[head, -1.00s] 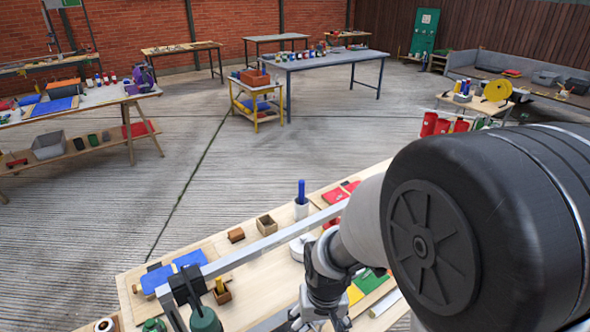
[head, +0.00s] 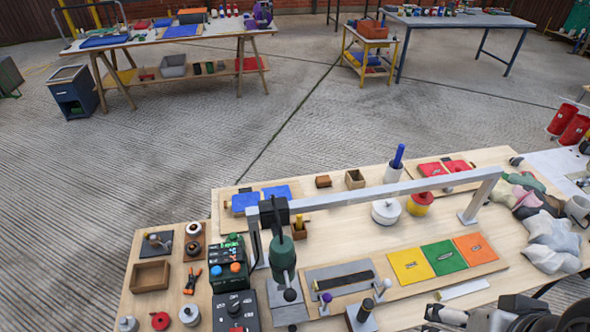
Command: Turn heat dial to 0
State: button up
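A dark control box (head: 230,263) with a small green display stands on the left part of the near workbench. It carries an orange knob (head: 235,267) and a blue knob (head: 216,270). A second black box (head: 236,311) with a dial-like top and a red part sits in front of it. Labels are too small to read, so I cannot tell which knob is the heat dial. My gripper (head: 446,314) is at the bottom right edge, partly cut off, well to the right of both boxes. Its finger opening is not clear.
A grey metal frame (head: 385,190) with a green hanging tool (head: 283,258) spans the workbench (head: 340,232). Yellow, green and orange pads (head: 444,257) lie right of centre. A wooden tray (head: 150,276) and orange-handled pliers (head: 192,281) lie left of the boxes.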

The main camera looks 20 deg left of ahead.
aim_at(234, 309)
jog(key=u, duration=0.4)
jog(key=k+j+u, duration=0.1)
jog(key=u, duration=0.3)
jog(key=j+u, duration=0.15)
jog(key=u, duration=0.3)
jog(key=j+u, duration=0.1)
jog(key=u, duration=0.3)
jog(key=k+j, duration=0.05)
